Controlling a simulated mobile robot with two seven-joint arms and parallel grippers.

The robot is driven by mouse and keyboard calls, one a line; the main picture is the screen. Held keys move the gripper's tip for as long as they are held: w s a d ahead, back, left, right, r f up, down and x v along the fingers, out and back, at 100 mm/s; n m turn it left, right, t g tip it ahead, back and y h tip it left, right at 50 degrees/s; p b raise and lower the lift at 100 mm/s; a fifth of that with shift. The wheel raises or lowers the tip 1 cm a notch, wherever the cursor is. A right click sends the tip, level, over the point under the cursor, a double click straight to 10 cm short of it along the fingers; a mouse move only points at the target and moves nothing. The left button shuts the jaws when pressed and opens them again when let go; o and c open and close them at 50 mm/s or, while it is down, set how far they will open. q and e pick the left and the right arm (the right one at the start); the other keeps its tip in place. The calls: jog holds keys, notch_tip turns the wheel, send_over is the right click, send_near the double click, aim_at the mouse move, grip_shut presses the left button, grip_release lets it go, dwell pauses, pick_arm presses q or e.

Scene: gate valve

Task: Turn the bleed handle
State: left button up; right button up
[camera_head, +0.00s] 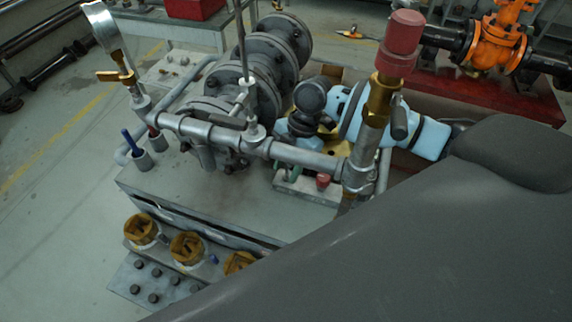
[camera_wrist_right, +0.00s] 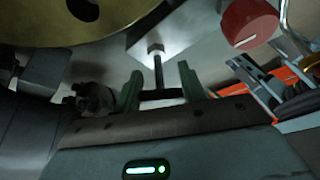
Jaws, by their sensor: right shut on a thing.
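The bleed handle shows in the right wrist view as a small dark crossbar (camera_wrist_right: 161,95) on a thin stem, below a pale hexagonal nut (camera_wrist_right: 156,50). The two green fingers of my right gripper (camera_wrist_right: 160,88) stand on either side of the stem and are shut on the handle. In the head view my light blue right arm reaches in from the right behind the pipework. A bit of green at my right gripper (camera_head: 290,175) shows below the grey pipe; the handle itself cannot be made out there. My left gripper is in neither view.
A grey pipe (camera_head: 300,154) with a brass fitting and red cap (camera_head: 401,35) crosses in front of my right arm. A red knob (camera_wrist_right: 248,22) is close to the right of the gripper. Flanges (camera_head: 270,70) and a pressure gauge (camera_head: 102,25) stand left.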

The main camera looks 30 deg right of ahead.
jog(key=n+g+b, duration=0.1)
jog(key=n, duration=0.2)
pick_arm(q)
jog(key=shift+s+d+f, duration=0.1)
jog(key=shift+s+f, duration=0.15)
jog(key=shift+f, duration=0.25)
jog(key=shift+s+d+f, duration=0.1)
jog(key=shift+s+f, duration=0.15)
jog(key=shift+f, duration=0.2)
pick_arm(e)
jog(key=shift+n+g+h, duration=0.5)
jog(key=shift+n+h, duration=0.2)
jog(key=shift+n, duration=0.9)
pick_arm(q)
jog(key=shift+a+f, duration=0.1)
pick_arm(e)
jog(key=o, duration=1)
pick_arm(q)
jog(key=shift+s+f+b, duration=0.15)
jog(key=shift+b, duration=0.25)
pick_arm(e)
jog(key=shift+v, duration=3.95)
